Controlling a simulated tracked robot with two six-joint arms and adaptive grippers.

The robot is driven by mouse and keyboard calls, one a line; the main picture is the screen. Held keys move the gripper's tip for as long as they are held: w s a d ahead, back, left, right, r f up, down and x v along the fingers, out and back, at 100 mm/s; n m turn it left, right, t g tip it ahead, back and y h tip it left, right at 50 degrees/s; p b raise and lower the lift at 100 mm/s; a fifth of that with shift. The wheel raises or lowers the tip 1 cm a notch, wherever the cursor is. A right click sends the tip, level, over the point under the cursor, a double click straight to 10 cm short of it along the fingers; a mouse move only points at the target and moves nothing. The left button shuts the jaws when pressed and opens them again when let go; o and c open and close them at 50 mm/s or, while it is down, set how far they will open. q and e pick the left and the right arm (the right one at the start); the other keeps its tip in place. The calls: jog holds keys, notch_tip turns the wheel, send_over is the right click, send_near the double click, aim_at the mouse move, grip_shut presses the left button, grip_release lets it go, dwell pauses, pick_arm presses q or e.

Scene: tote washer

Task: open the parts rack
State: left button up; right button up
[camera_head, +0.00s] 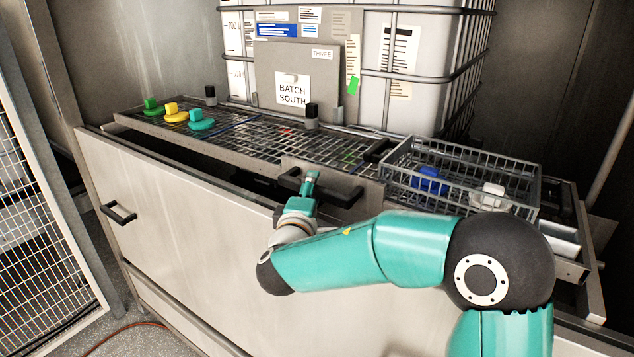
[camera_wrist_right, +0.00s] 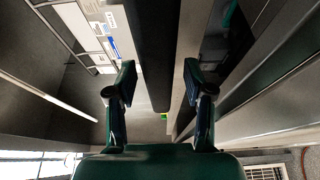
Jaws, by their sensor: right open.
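The parts rack (camera_head: 235,135) looks like the flat mesh rack on top of the steel cabinet, though I cannot be sure. A dark bar handle (camera_head: 343,198) sits on its front plate. My right gripper (camera_head: 311,177) is at the left part of this handle, which it partly hides. In the right wrist view my right gripper (camera_wrist_right: 158,75) is open, with one finger on each side of a dark bar (camera_wrist_right: 157,35), likely the handle. No contact with the bar is clear. My left gripper is not in view.
Green, yellow and teal knobbed pieces (camera_head: 175,113) sit on the mesh at left. A wire basket (camera_head: 460,170) holds blue and white parts at right. A caged white tank (camera_head: 400,60) stands behind. The cabinet's lower front has another black handle (camera_head: 118,213).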

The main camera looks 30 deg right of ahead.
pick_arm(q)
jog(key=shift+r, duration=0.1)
pick_arm(e)
jog(key=shift+w+d, duration=0.2)
grip_shut()
jog(key=shift+f, duration=0.1)
